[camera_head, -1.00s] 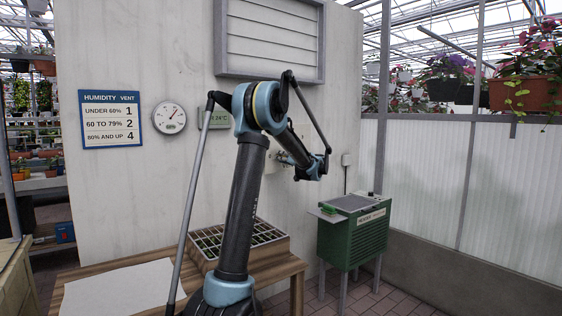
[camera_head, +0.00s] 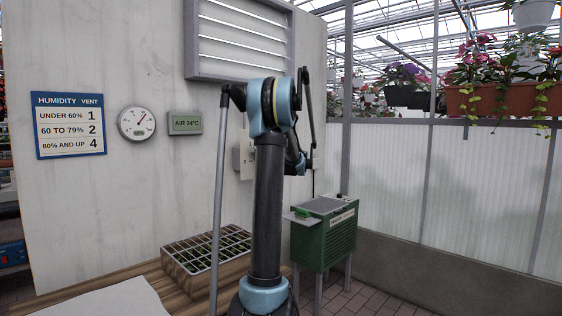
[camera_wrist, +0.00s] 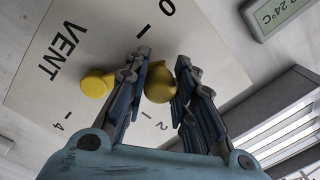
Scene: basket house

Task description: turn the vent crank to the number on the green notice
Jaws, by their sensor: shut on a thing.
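The pale vent plate (camera_wrist: 45,85) fills much of the wrist view, with VENT, 0, 2 and 4 printed on it. My gripper (camera_wrist: 160,75) is shut on the crank's yellow knob (camera_wrist: 160,84). A second yellow round part (camera_wrist: 97,83), seemingly the hub, lies to its left. The knob sits between the 0 and 2 marks; the fingers hide the plate there, so its exact setting is unclear. In the head view my arm mostly hides the plate (camera_head: 243,160). A blue-bordered humidity/vent notice (camera_head: 69,125) reads under 60% 1, 60 to 79% 2, 80% and up 4. No green notice shows.
A round gauge (camera_head: 136,123) has its needle pointing up and right. A greenish display (camera_head: 185,123) reads AIR 24°C. The louvre (camera_head: 240,38) shows bright gaps. A green heater box (camera_head: 325,240) stands right of the seedling tray (camera_head: 207,248).

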